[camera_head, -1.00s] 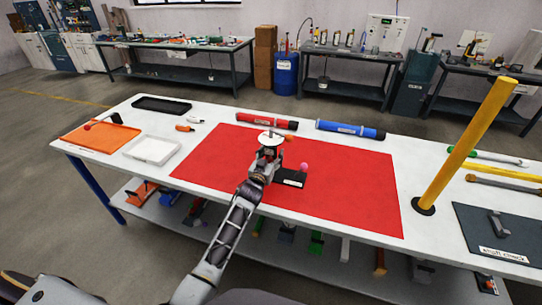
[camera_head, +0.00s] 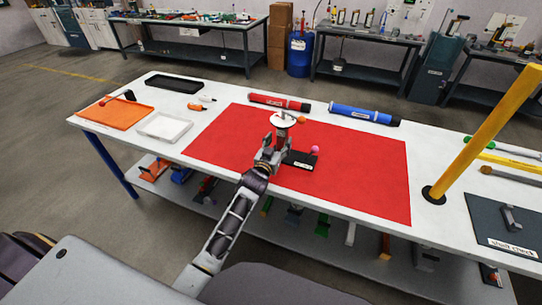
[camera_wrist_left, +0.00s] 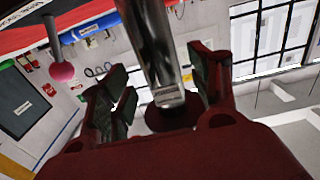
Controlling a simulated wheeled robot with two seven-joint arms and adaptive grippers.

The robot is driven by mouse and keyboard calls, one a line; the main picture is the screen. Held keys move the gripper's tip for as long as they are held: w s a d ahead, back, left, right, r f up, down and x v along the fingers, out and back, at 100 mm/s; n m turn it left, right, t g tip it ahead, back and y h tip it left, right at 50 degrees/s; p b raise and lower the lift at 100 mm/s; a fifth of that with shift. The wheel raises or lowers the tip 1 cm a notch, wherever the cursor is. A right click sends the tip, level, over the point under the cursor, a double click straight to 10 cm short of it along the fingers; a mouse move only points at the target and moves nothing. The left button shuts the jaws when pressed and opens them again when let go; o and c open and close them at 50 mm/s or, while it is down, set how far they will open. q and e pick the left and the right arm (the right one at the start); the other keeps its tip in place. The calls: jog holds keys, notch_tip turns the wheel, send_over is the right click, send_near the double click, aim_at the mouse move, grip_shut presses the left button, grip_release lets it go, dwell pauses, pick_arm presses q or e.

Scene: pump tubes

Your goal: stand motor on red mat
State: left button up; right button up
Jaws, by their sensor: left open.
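The red mat (camera_head: 355,165) lies flat on the white bench. My left gripper (camera_head: 277,138) is above the mat's middle, its jaws open. A part with a pale round disc (camera_head: 283,118) and an orange tip shows just above the fingers; I take it to be the motor, though the gripper hides much of it. In the left wrist view, a shiny metal cylinder (camera_wrist_left: 158,60) passes between the two dark finger pads, close to both. Whether it rests on the mat cannot be told. My right gripper is not in view.
A black block (camera_head: 301,160) with a pink ball sits on the mat, just right of the gripper. Red (camera_head: 279,102) and blue (camera_head: 363,115) tubes lie behind the mat. A yellow post (camera_head: 480,135) stands at right. Trays are at left. The mat's right half is mostly clear.

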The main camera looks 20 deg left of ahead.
pick_arm(q)
jog(key=s, duration=0.7)
jog(key=shift+s+a, duration=0.15)
jog(key=shift+s, duration=0.15)
